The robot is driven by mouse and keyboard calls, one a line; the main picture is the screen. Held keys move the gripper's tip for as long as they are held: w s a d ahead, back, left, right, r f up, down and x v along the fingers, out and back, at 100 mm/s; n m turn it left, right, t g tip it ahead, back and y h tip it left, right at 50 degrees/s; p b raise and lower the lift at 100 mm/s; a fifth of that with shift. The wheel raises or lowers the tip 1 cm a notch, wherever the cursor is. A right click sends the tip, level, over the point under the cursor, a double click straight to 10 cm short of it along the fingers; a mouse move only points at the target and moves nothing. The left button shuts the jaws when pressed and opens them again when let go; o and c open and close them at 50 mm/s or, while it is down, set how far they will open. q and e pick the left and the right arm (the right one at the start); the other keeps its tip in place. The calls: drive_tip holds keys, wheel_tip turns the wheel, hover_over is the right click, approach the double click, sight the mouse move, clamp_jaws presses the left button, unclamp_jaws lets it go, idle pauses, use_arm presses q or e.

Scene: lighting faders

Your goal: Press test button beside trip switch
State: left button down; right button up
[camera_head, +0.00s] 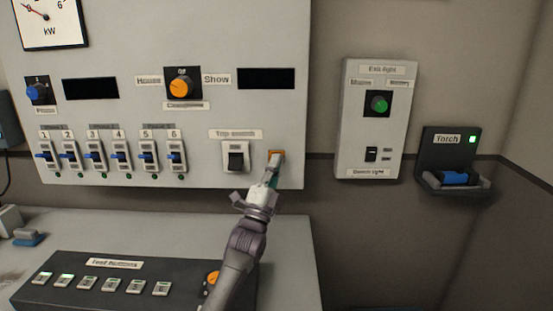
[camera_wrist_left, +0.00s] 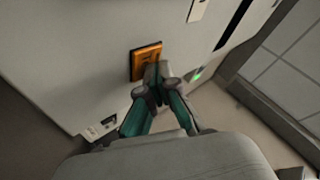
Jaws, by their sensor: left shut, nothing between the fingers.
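The orange test button (camera_head: 277,154) is a small square on the grey panel, just right of the trip switch (camera_head: 236,160), a black rocker in a white plate. My left gripper (camera_head: 272,169) is shut and empty, with its fingertips at the lower part of the button. In the left wrist view the orange button (camera_wrist_left: 146,61) is just beyond and left of the closed fingertips (camera_wrist_left: 157,75). I cannot tell whether they touch it or whether it is pushed in. The fingers hide part of its lower edge. My right gripper is not in view.
A row of several blue-handled switches (camera_head: 110,157) is left on the panel. An orange rotary knob (camera_head: 181,88) is above. A separate exit light box (camera_head: 376,120) and a torch holder (camera_head: 447,155) are at right. A black button console (camera_head: 115,287) lies on the desk (camera_head: 180,230).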

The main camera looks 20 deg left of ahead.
use_arm(q)
drive_tip(key=shift+s, duration=0.1)
drive_tip(key=shift+s+d+p, duration=0.15)
drive_tip(key=shift+s+p, duration=0.4)
drive_tip(key=shift+s, duration=0.1)
drive_tip(key=s+p, duration=0.1)
drive_tip(key=s, duration=0.1)
drive_tip(key=s+d+p, duration=0.1)
drive_tip(key=s+p, duration=0.1)
drive_tip(key=shift+s+d, duration=0.2)
drive_tip(key=shift+s, duration=0.2)
drive_tip(key=shift+f, duration=0.15)
idle(0.4)
